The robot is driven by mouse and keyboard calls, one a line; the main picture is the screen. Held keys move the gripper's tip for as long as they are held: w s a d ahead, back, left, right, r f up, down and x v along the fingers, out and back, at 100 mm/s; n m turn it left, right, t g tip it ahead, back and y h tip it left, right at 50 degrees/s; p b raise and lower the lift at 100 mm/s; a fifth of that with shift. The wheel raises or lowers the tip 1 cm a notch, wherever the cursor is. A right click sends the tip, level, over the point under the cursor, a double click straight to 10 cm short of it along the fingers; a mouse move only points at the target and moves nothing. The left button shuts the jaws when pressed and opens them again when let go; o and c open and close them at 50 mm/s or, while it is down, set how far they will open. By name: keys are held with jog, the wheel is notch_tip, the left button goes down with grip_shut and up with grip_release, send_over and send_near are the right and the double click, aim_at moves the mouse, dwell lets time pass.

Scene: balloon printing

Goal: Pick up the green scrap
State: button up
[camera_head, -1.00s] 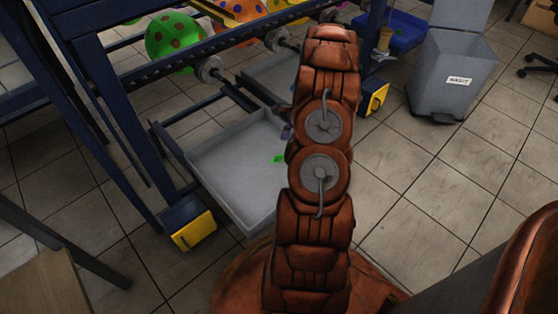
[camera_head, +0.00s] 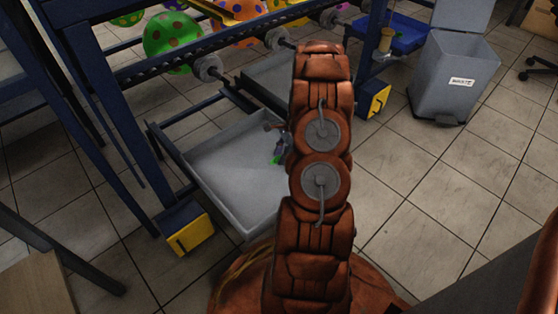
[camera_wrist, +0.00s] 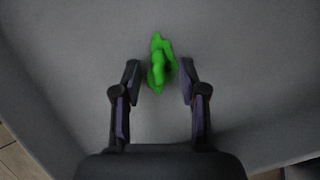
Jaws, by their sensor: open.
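The green scrap (camera_wrist: 160,62) is a small, crumpled bright green piece lying on the grey tray's floor. In the wrist view it lies between and just beyond the tips of my gripper (camera_wrist: 160,78). The fingers are apart, one on each side, and nothing is held. In the head view the scrap (camera_head: 277,160) shows as a small green patch beside my arm, partly covered by the gripper (camera_head: 279,146). The grey tray (camera_head: 215,165) sits low under the blue frame. My arm hides the tray's right part.
A blue frame (camera_head: 115,110) with rollers stands around the tray, with yellow feet (camera_head: 190,233). Spotted balloons (camera_head: 172,40) are at the top. A grey waste bin (camera_head: 447,85) stands at the right. Tiled floor (camera_head: 420,190) right of my arm is clear.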

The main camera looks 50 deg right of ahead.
jog(key=shift+c, duration=0.4)
jog(key=c, duration=0.7)
jog(key=shift+r, duration=0.1)
notch_tip(320, 180, up, 10)
jog(key=p, duration=0.4)
